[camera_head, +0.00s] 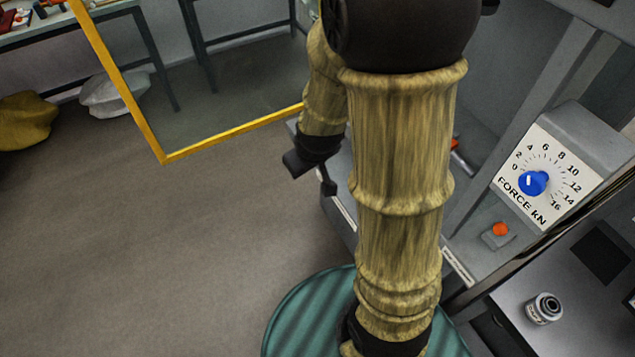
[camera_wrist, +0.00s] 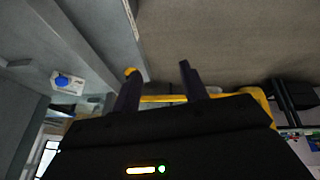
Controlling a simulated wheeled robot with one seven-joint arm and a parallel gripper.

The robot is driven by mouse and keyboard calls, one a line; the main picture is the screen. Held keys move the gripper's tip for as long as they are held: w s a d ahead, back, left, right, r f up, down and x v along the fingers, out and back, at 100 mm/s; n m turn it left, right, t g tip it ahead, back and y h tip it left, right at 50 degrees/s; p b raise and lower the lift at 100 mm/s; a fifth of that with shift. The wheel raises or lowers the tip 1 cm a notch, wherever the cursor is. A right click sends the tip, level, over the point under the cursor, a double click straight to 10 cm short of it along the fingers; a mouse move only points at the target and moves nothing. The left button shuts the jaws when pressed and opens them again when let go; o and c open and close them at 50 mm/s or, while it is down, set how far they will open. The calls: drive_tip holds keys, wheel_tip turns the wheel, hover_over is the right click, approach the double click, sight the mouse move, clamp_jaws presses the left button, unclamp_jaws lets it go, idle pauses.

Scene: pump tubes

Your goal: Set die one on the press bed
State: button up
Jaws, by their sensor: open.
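My gripper shows in the wrist view (camera_wrist: 159,80) with its two dark fingers apart and nothing between them. In the head view my gripper (camera_head: 326,182) hangs beside the grey press, partly behind my arm. A small metal cylinder (camera_head: 544,308) with a pale label stands on the grey surface at the lower right, well away from my gripper. I cannot read its label or tell whether it is die one. The grey press has a force dial (camera_head: 533,182). My arm hides much of the press, and I cannot make out its bed clearly.
A yellow-framed clear guard (camera_head: 235,131) stands at the upper left of the press. An orange button (camera_head: 501,229) sits below the dial. A green round surface (camera_head: 310,308) lies under my arm. Pale and yellow sacks lie on the floor at left. Open floor fills the left.

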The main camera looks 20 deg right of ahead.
drive_tip(key=s+r+m+g, duration=0.2)
drive_tip(key=s+r+m, duration=0.1)
drive_tip(key=s, duration=0.5)
drive_tip(key=shift+s+a+r, duration=0.15)
drive_tip(key=shift+s+a, duration=0.1)
drive_tip(key=shift+a, duration=0.2)
wheel_tip(320, 180, up, 2)
drive_tip(key=shift+r+p, duration=0.2)
drive_tip(key=shift+p, duration=0.95)
